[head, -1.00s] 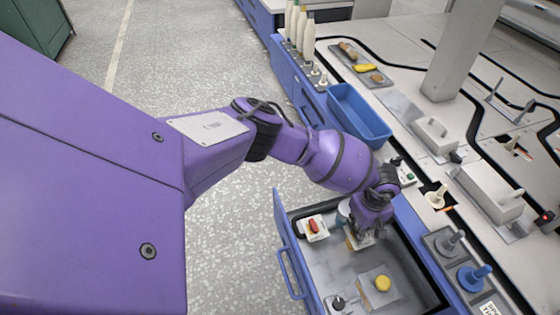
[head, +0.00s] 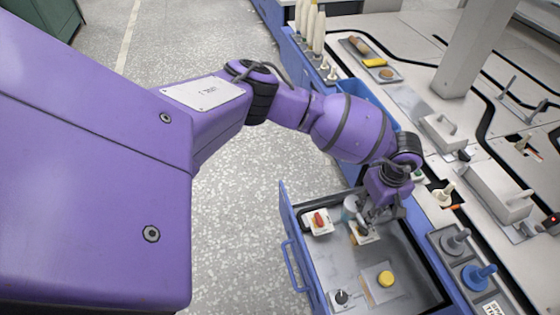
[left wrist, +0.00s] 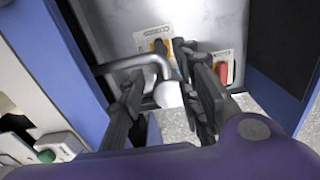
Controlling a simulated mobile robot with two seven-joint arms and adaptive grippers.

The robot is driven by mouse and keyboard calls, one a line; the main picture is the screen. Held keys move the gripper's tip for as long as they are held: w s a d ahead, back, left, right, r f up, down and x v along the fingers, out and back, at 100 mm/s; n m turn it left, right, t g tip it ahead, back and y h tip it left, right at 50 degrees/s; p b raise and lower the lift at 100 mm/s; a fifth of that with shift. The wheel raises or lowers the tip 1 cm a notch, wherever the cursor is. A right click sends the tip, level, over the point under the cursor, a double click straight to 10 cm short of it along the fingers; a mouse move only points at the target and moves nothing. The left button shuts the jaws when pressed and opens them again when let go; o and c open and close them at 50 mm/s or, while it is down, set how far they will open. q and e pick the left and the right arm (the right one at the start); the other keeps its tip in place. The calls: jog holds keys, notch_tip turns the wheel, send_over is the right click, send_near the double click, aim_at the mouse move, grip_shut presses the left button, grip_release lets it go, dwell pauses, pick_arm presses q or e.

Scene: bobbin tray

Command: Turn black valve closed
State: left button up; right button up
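My left gripper (head: 372,222) points down into the open drawer. In the left wrist view its two dark fingers (left wrist: 168,105) are apart. A bent grey bar with a pale rounded end (left wrist: 163,92) shows between them; I cannot tell if they touch it. Just beyond the fingertips is a labelled plate with a yellow and black fitting (left wrist: 158,42), partly hidden; it also shows beside the gripper in the head view (head: 365,236). I cannot tell which is the black valve. My right gripper is not in view.
The drawer also holds a red switch (head: 319,219) on a white plate, a yellow knob (head: 386,279) and a grey-blue cylinder (head: 349,208) close to the gripper. The blue drawer front (head: 291,222) is at left.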

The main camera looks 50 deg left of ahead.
pick_arm(q)
notch_tip(320, 180, up, 4)
jog(key=shift+w+f, duration=0.1)
jog(key=shift+f, duration=0.1)
jog(key=shift+f, duration=0.1)
dwell(0.4)
